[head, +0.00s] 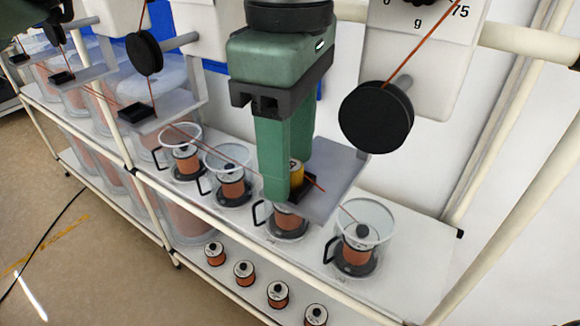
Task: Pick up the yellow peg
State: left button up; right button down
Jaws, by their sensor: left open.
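The yellow peg (297,172) stands at a black holder (303,187) on a grey plate (335,180), right of the picture's middle. My left gripper (288,172), green with a dark mount, points down over it. Its near finger covers the left part of the peg, and its far finger is behind. The jaws are open, with the peg showing between or just beside the fingers. I cannot tell whether a finger touches it. My right gripper is not in view.
Clear cups with copper spools, one of them a cup (362,222), stand on the white shelf (420,235) below. A black round knob (376,116) juts out right of the gripper. Thin copper wires run near the plate. More spools (244,272) sit lower down.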

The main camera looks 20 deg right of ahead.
pick_arm(q)
jog(key=shift+d, duration=0.1)
grip_shut()
jog(key=shift+r, duration=0.1)
